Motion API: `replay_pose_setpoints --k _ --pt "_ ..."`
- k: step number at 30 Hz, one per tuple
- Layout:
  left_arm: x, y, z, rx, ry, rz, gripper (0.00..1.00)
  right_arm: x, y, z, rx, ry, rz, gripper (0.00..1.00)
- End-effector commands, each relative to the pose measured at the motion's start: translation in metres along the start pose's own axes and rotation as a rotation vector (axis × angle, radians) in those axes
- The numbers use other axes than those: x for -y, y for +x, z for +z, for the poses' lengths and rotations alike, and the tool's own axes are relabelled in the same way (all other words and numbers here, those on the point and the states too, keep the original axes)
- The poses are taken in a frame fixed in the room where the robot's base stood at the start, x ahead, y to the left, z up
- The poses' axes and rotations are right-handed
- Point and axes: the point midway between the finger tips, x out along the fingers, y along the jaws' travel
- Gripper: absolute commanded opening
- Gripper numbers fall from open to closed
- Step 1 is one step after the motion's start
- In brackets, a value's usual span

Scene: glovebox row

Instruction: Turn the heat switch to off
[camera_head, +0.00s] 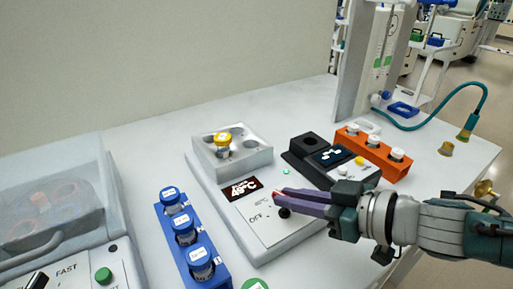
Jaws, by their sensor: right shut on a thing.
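The heat block (235,195) is a pale grey unit on the bench, with a raised block of wells at its back and a dark display reading about 49 °C. Its heat switch (284,212) is a small black knob on the front panel, right of the OFF label. My right gripper (279,199) comes in from the right, its purple fingers shut at the switch. The fingers cover part of the switch, so I cannot tell which way it points. My left gripper is not in view.
A blue rack (215,262) with capped vials stands left of the heat block. An orange rack (372,150) and a black device (303,165) stand behind my right gripper. A clear-lidded centrifuge (60,225) is at far left. A yellow-capped vial (222,142) sits in the block.

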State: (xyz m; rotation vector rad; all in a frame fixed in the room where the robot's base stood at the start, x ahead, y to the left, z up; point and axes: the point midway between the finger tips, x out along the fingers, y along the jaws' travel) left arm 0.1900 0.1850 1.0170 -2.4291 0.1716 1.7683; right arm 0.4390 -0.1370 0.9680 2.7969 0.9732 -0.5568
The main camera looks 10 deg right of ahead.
Motion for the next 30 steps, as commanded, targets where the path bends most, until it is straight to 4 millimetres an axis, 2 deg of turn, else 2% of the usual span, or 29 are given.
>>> replay_pose_setpoints --k 20,21,28,30 --pt "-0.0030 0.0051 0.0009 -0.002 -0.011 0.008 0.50 -0.0011 0.0004 -0.0005 -0.001 -0.027 -0.065 0.00" --pt "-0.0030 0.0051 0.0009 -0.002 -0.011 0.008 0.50 -0.0011 0.0004 -0.0005 -0.001 -0.027 -0.065 0.17" --pt "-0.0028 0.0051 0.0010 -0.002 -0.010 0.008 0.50 -0.0007 0.0005 -0.0004 -0.001 -0.027 -0.065 0.43" --pt "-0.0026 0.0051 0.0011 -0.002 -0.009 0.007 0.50 -0.0007 0.0005 -0.0003 -0.001 -0.027 -0.065 0.45"
